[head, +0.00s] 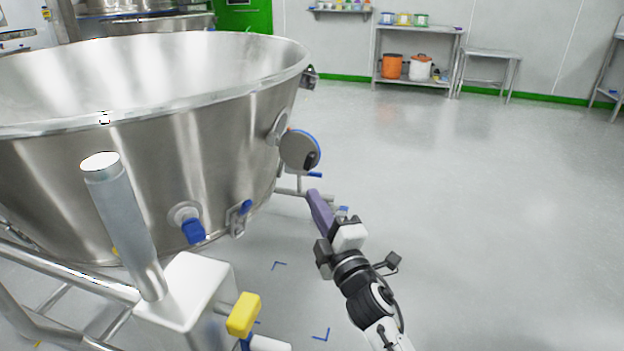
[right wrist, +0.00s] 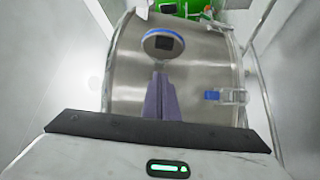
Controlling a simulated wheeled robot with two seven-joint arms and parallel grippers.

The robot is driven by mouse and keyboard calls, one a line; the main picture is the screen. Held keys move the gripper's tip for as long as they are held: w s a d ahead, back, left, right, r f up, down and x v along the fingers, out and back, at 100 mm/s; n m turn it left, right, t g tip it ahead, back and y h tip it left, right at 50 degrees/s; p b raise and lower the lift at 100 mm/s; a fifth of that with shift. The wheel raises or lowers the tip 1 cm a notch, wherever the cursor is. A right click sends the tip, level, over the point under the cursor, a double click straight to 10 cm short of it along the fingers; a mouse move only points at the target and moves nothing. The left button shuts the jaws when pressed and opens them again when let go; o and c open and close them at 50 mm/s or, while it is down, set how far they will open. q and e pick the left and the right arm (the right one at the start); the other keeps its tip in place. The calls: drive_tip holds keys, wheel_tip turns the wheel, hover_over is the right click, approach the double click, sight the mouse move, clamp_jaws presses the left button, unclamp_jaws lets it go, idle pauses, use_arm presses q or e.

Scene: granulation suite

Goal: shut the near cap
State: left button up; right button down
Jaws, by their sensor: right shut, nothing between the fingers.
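The near cap (head: 300,150) is a round grey disc with a blue rim and a dark block on its face. It stands out at an angle from the steel bowl's side, beside a round port fitting (head: 278,128). It also shows in the right wrist view (right wrist: 163,43), ahead of the fingers. My right gripper (head: 313,195) has purple fingers pressed together, with nothing between them. It is below and slightly right of the cap, apparently apart from it. The closed fingers show in the right wrist view (right wrist: 159,80), pointing towards the cap. My left gripper is out of view.
The large steel bowl (head: 160,165) fills the left. Blue-handled fittings (head: 193,231) sit low on its wall. A white box (head: 187,290) with a yellow block (head: 243,315) stands in front. Open floor (head: 480,220) lies right; a shelf rack (head: 415,85) stands at the back.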

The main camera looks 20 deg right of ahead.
drive_tip(key=b, duration=0.1)
approach(307, 163)
drive_tip(key=w+a+r, duration=0.1)
drive_tip(key=w+a, duration=0.1)
drive_tip(key=a, duration=0.1)
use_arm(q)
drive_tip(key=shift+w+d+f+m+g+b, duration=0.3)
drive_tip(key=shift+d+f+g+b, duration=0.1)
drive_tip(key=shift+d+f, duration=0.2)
use_arm(e)
drive_tip(key=w+d, duration=0.2)
drive_tip(key=w, duration=0.1)
drive_tip(key=shift+w+d+r, duration=0.15)
drive_tip(key=shift+w, duration=0.15)
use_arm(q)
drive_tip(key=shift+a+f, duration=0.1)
use_arm(e)
drive_tip(key=shift+d, duration=0.2)
